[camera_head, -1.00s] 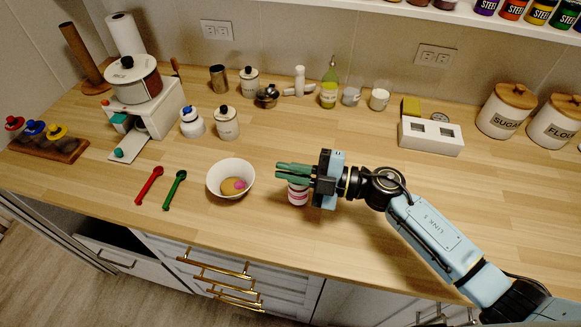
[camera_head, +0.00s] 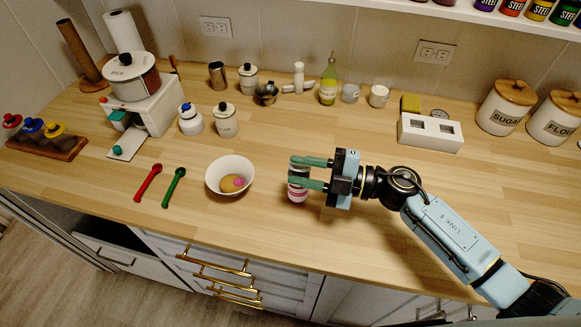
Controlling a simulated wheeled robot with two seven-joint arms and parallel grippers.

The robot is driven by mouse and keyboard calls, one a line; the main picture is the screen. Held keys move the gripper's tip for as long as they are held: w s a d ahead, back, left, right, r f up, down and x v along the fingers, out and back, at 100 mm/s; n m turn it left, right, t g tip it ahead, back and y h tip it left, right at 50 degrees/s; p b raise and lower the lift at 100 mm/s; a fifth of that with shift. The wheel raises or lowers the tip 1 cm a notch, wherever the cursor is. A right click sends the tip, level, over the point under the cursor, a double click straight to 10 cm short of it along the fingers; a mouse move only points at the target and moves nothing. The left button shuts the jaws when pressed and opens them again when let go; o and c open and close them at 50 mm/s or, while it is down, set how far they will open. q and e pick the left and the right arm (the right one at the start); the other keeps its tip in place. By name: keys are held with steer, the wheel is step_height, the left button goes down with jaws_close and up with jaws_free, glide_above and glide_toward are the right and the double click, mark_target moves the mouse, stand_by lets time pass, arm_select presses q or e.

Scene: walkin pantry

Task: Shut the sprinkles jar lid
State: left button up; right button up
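A small white jar with a pink-red label (camera_head: 297,194), which looks like the sprinkles jar, stands on the wooden counter right of the white bowl. My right gripper (camera_head: 295,172) reaches in from the right at the jar's top. Its two green fingers are apart, one on the far side and one on the near side of the jar's top. The near finger covers part of the jar. Whether the fingers touch it, and how its lid sits, I cannot tell. My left gripper is not in view.
A white bowl (camera_head: 230,178) with tan and pink contents stands just left of the jar. A green spoon (camera_head: 174,188) and a red spoon (camera_head: 149,183) lie farther left. Canisters and bottles line the back. The counter in front of and behind the jar is clear.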

steer(key=b+v, duration=0.1)
steer(key=v, duration=0.9)
steer(key=shift+d, duration=0.25)
steer(key=shift+a+r, duration=0.1)
